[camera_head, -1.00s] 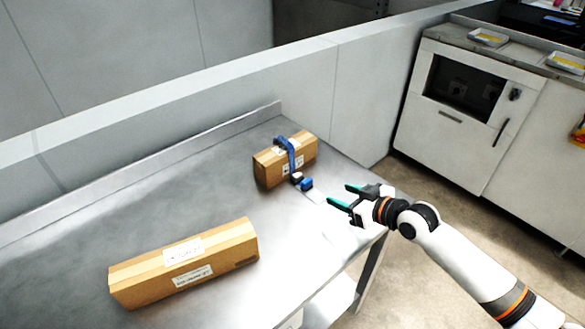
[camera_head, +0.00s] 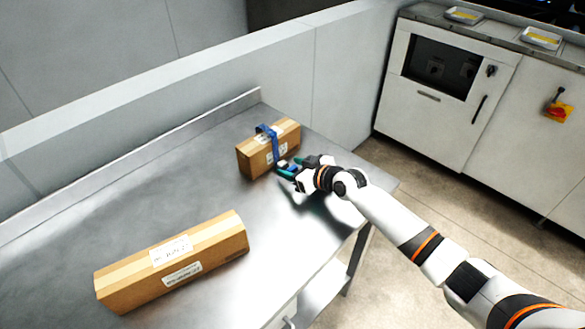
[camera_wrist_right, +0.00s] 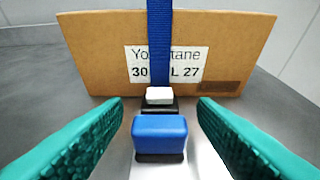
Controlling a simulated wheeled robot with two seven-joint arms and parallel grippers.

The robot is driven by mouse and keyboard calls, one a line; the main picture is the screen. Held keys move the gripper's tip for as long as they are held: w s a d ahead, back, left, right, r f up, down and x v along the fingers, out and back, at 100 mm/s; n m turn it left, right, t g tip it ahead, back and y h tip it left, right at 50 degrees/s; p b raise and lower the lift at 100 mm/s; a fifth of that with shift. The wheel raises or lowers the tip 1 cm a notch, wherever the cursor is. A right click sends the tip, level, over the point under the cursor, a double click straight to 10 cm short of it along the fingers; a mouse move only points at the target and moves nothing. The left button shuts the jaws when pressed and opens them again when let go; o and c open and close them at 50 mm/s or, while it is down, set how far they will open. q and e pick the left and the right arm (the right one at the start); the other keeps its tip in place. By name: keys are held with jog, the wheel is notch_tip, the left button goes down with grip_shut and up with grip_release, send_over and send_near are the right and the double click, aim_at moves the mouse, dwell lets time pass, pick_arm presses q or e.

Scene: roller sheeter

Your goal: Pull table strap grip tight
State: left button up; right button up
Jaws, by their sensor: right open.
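A blue strap (camera_head: 272,143) runs over the small cardboard box (camera_head: 254,158) near the table's far right corner. In the right wrist view the strap (camera_wrist_right: 159,40) hangs down the front of the labelled box (camera_wrist_right: 95,60) to a white and black buckle (camera_wrist_right: 159,97). The blue strap grip (camera_wrist_right: 160,130) stands in front of the buckle. My right gripper (camera_head: 287,168) is at the box's front. Its teal fingers (camera_wrist_right: 160,125) are open, one on each side of the grip, with a gap on both sides. My left gripper is not in view.
A long cardboard box (camera_head: 205,255) lies at the front of the metal table (camera_head: 130,205). A low wall (camera_head: 290,75) stands behind the table. A white cabinet (camera_head: 440,100) stands to the right, across open floor.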

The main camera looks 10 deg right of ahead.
jog(key=shift+w+a+f, duration=0.1)
jog(key=shift+w+a, duration=0.05)
jog(key=shift+w, duration=0.05)
grip_shut()
jog(key=s+d, duration=0.1)
jog(key=s+p, duration=0.1)
jog(key=s+d, duration=0.1)
jog(key=s, duration=0.1)
jog(key=shift+d, duration=0.35)
grip_release()
